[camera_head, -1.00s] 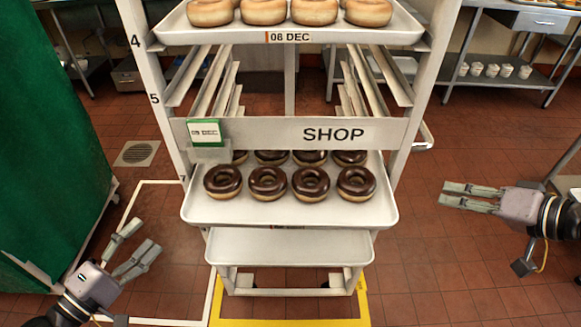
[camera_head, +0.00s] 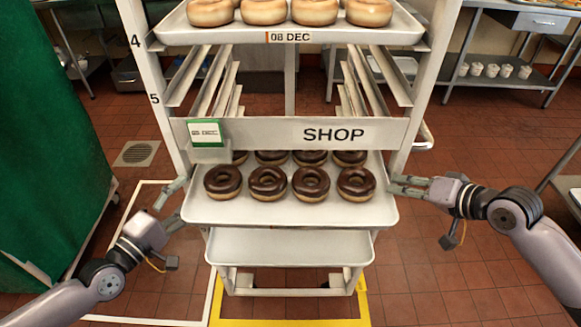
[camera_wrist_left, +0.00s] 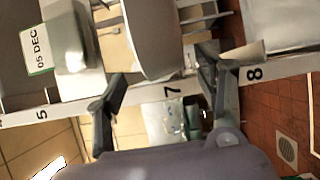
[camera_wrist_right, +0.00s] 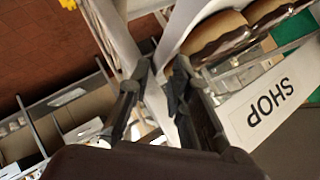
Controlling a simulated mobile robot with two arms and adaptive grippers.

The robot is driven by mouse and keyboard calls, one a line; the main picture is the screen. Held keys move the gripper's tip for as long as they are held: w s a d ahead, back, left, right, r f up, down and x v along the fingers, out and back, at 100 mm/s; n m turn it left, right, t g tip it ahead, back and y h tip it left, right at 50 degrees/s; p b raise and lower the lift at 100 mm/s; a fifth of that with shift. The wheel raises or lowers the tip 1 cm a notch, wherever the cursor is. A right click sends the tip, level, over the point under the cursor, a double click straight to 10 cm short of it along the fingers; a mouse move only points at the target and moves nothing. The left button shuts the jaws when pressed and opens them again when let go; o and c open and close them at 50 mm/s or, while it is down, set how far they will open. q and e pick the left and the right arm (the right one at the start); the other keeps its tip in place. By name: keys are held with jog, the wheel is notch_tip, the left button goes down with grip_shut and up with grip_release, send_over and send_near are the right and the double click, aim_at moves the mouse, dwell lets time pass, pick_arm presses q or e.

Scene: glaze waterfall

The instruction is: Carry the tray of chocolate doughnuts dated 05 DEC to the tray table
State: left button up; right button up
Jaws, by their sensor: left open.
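The white tray (camera_head: 290,212) of chocolate doughnuts (camera_head: 268,182) sits in the rack below the SHOP bar. Its back row is partly hidden by the bar. A 05 DEC label (camera_wrist_left: 37,50) is readable in the left wrist view; the green-edged card (camera_head: 206,132) on the bar is too small to read from the head. My left gripper (camera_head: 172,203) is open at the tray's left edge. My right gripper (camera_head: 408,186) is at the tray's right rim, its fingers on either side of a pale edge in the right wrist view; its grip is unclear. The tray table is not identifiable.
The rack (camera_head: 150,95) holds an upper tray (camera_head: 345,38) of plain doughnuts marked 08 DEC. A steel table (camera_head: 540,20) stands at the back right.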

aim_at(195, 192)
pick_arm(q)
jog(key=shift+x, duration=1.75)
pick_arm(e)
jog(key=shift+x, duration=1.75)
pick_arm(q)
jog(key=shift+c, duration=0.3)
pick_arm(e)
jog(key=shift+c, duration=0.3)
pick_arm(q)
jog(key=c, duration=0.4)
pick_arm(e)
jog(key=c, duration=0.4)
pick_arm(q)
jog(key=shift+r, duration=0.1)
grip_shut()
jog(key=shift+w+r, duration=0.1)
jog(key=shift+r, duration=0.15)
pick_arm(e)
jog(key=shift+a+r, duration=0.1)
jog(key=shift+r, duration=0.15)
